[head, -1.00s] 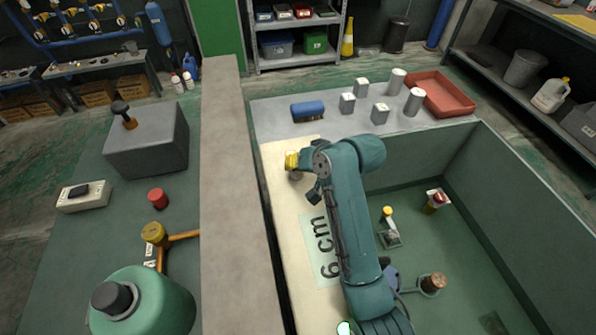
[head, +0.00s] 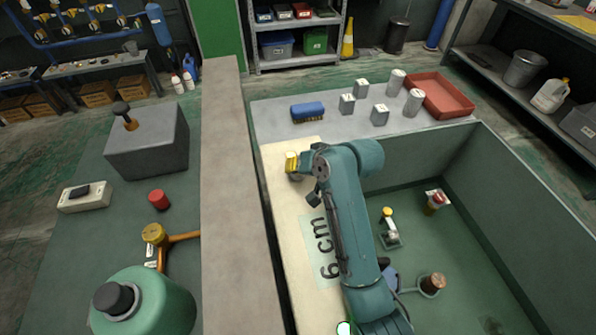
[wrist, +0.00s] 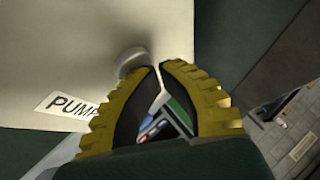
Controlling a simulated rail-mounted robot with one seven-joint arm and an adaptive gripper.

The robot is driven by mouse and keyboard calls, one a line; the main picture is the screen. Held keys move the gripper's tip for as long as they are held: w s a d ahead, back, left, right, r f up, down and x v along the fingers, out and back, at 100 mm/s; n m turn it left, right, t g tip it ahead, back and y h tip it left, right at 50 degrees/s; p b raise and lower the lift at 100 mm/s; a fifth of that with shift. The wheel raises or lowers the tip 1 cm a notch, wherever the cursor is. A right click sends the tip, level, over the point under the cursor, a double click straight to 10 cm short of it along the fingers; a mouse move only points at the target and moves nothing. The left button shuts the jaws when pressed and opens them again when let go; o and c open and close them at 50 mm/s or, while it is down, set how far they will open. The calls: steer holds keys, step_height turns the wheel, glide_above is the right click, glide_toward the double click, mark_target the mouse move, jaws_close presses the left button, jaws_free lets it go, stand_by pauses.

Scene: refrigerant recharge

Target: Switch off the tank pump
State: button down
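My gripper (head: 291,162) has yellow ribbed fingers and is above the far end of a cream panel (head: 281,203) on the tank's left side. In the wrist view my gripper (wrist: 159,66) has its fingertips drawn nearly together, with nothing seen held between them. A pale round knob (wrist: 130,62) stands on the panel just left of the fingertips. Whether they touch it I cannot tell. A label reading "PUMP" (wrist: 68,105) lies beside it, partly hidden by the left finger. The knob's on or off setting is not readable.
The open green tank (head: 480,240) lies right of the panel, with fittings on its floor. A grey ledge (head: 265,118) behind holds a blue brush (head: 308,111), several grey weights and a red tray (head: 440,94). A concrete beam (head: 228,200) runs along the left.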

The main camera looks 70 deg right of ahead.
steer(key=shift+f, duration=0.15)
steer(key=shift+a+r+p, duration=0.1)
steer(key=shift+r+p, duration=0.35)
steer(key=shift+p, duration=0.45)
step_height(320, 180, up, 6)
steer(key=p, duration=0.6)
steer(key=shift+r, duration=0.1)
